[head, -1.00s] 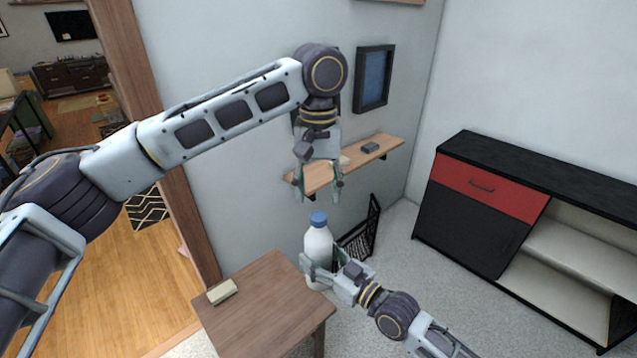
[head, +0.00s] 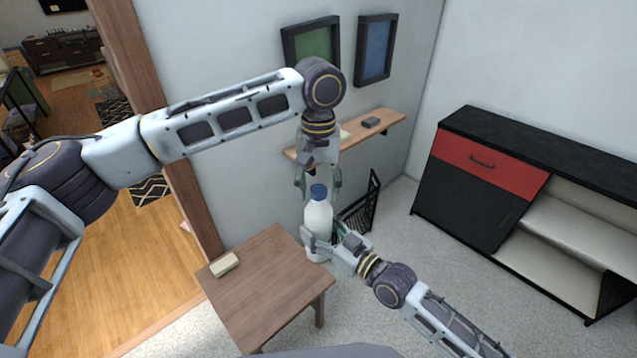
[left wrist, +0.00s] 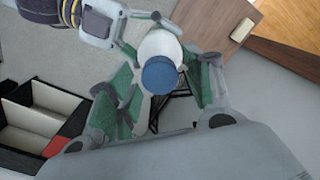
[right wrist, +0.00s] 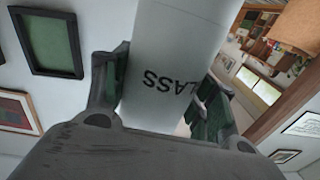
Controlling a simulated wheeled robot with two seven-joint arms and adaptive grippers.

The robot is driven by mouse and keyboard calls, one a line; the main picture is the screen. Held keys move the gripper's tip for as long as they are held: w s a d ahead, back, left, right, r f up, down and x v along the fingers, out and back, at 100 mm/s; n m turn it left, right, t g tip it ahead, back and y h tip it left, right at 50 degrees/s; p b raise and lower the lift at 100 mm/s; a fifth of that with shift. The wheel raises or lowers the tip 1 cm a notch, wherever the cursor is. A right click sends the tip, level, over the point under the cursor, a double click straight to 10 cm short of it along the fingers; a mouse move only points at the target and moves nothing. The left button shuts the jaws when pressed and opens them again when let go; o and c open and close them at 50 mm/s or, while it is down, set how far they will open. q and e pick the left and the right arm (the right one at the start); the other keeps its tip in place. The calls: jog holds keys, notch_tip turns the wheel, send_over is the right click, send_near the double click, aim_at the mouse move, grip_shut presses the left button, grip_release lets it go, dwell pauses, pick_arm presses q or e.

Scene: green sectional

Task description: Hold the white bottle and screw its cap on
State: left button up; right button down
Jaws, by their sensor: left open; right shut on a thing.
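The white bottle (head: 318,222) is upright, with its blue cap (head: 318,191) on top. My right gripper (head: 318,240) is shut on the bottle's body, and the bottle's white side with dark lettering (right wrist: 172,75) fills the middle of the right wrist view. My left gripper (head: 319,184) points down from above, its open fingers on either side of the cap. In the left wrist view the cap (left wrist: 160,75) lies between the spread fingers with gaps on both sides. Whether the cap is seated on the thread cannot be told.
A wooden table (head: 265,285) stands below and left of the bottle, with a pale block (head: 224,265) on it. A wall shelf (head: 375,130) and a black wire basket (head: 358,215) are behind. A black and red cabinet (head: 480,185) stands to the right.

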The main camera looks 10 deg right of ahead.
pick_arm(q)
jog(key=c, duration=1.1)
jog(key=shift+m, duration=1.9)
jog(key=m, duration=0.3)
jog(key=shift+m, duration=0.4)
jog(key=m, duration=0.3)
jog(key=shift+m, duration=0.4)
jog(key=m, duration=0.3)
jog(key=shift+m, duration=0.3)
jog(key=o, duration=1.2)
